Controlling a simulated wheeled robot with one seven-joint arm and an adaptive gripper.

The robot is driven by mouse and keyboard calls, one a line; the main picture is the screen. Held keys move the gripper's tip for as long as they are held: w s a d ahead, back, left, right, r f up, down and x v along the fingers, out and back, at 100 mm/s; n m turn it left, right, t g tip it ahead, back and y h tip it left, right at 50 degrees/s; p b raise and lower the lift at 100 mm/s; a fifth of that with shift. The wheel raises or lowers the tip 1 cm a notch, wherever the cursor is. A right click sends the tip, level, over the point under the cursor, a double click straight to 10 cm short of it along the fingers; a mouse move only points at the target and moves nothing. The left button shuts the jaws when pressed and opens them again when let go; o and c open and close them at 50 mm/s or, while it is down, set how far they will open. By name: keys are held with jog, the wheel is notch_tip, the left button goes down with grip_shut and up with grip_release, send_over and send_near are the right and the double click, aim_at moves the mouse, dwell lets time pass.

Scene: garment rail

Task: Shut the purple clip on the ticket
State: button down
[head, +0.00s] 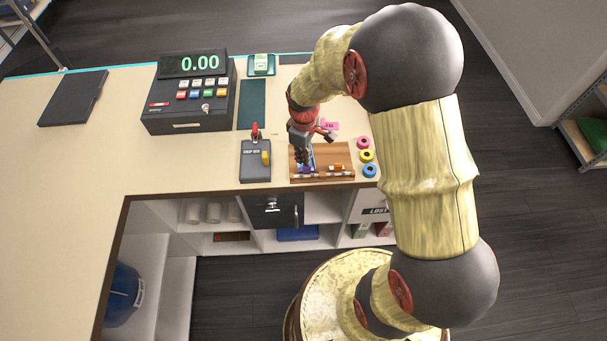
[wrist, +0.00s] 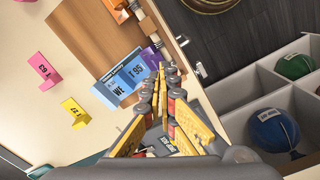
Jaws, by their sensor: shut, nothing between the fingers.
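The blue ticket (wrist: 120,79), with dark print on it, lies at the edge of the wooden board in the wrist view. The purple clip (wrist: 150,55) is at the ticket's right edge, partly hidden by my fingertips. I cannot tell whether its jaws are closed. My gripper (wrist: 162,72) is shut and empty, its tips right beside the clip; contact is unclear. In the head view my gripper (head: 302,158) points down over the left part of the board and hides most of the ticket. A bit of purple (head: 305,170) shows below it.
The wooden board (head: 330,152) also holds an orange piece (head: 336,167). Pink, yellow and blue rolls (head: 367,156) stand right of it. A grey device (head: 255,165) with a red lever is close on the left. A cash register (head: 190,100) stands behind.

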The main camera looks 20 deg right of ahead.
jog(key=shift+d+r, duration=0.3)
jog(key=shift+w+d+p, duration=0.4)
jog(key=shift+w+d, duration=0.05)
jog(key=shift+d, duration=0.05)
jog(key=shift+w+d+r, duration=0.1)
jog(key=shift+w+r, duration=0.1)
jog(key=shift+r, duration=0.1)
jog(key=r, duration=0.1)
jog(key=r+p, duration=0.2)
jog(key=shift+s+a+r, duration=0.15)
jog(key=shift+a+r, duration=0.05)
jog(key=shift+a, duration=0.05)
